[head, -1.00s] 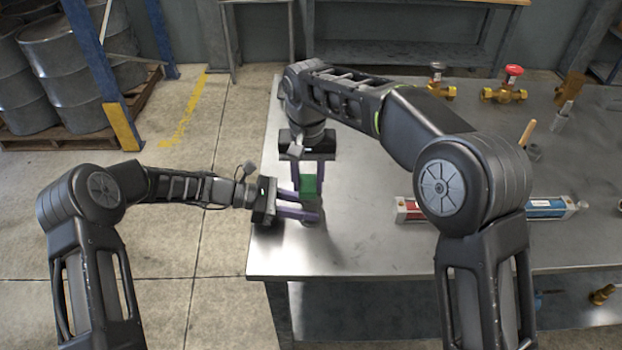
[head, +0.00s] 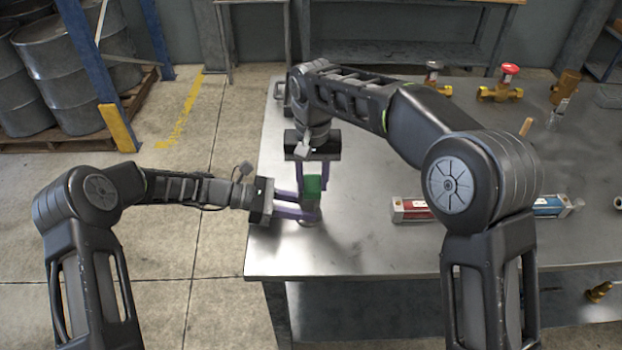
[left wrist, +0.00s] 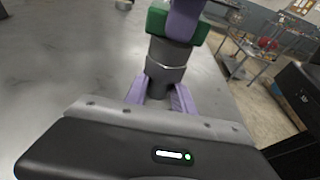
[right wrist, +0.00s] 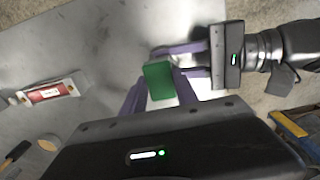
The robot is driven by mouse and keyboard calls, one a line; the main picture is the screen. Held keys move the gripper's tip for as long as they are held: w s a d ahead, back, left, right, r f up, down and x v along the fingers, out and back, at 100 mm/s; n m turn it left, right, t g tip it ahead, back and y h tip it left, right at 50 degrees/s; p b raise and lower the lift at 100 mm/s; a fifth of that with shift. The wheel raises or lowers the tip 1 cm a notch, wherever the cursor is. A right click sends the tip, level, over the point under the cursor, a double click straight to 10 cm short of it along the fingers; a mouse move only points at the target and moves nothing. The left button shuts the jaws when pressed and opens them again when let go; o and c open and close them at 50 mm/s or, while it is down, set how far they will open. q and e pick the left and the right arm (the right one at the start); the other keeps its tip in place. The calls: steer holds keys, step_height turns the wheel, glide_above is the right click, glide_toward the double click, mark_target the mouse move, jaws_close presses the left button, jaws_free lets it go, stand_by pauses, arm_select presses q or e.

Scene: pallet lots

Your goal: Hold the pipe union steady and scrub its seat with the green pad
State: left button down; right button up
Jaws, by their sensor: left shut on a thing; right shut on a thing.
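The pipe union (left wrist: 165,68) is a grey metal cylinder with a bright ring, standing upright on the bench in the left wrist view. My left gripper (left wrist: 163,93) is shut on its body from the side. In the head view my left gripper (head: 312,208) is low over the bench's left part. The green pad (right wrist: 159,80) is a small block in my right gripper (right wrist: 155,92), which is shut on it. The pad (head: 313,187) is right above the union and appears to rest on its top. The union's seat is hidden under the pad.
The steel bench (head: 375,235) is clear around the grippers. A red-labelled tube or box (head: 411,209) lies to the right, partly behind my right arm. Brass valves (head: 500,88) stand at the back right. The bench's left edge is close to my left gripper.

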steer(key=shift+f, duration=0.1)
steer(key=shift+s+a, duration=0.1)
steer(key=shift+a, duration=0.75)
steer(key=shift+d, duration=0.9)
steer(key=shift+a, duration=0.1)
steer(key=shift+a, duration=0.8)
steer(key=shift+d, duration=0.1)
